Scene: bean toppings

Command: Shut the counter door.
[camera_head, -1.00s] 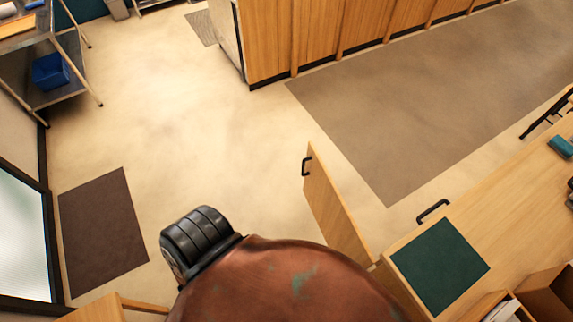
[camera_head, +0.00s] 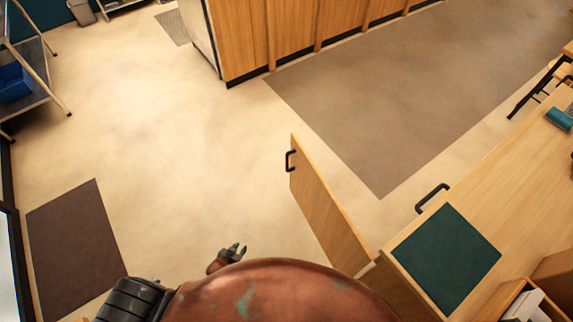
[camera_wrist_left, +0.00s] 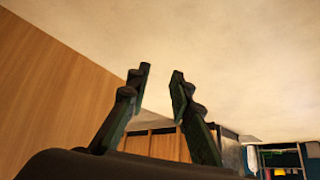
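The counter door (camera_head: 325,205) is a light wooden panel with a black handle (camera_head: 290,160). In the head view it stands swung out from the counter (camera_head: 460,205), over the floor. My left gripper (camera_head: 236,249) shows small beyond my reddish-brown body part, to the left of the door and apart from it. In the left wrist view its two fingers (camera_wrist_left: 160,85) are spread with nothing between them. A large wooden surface (camera_wrist_left: 55,85), which appears to be the door, fills the left of that view. My right gripper is not seen.
A dark green mat (camera_head: 445,257) lies on the counter, and another black handle (camera_head: 432,197) sticks out from its edge. Long wooden cabinets (camera_head: 290,35) stand at the back. A dark floor mat (camera_head: 75,245) lies at left. The floor left of the door is clear.

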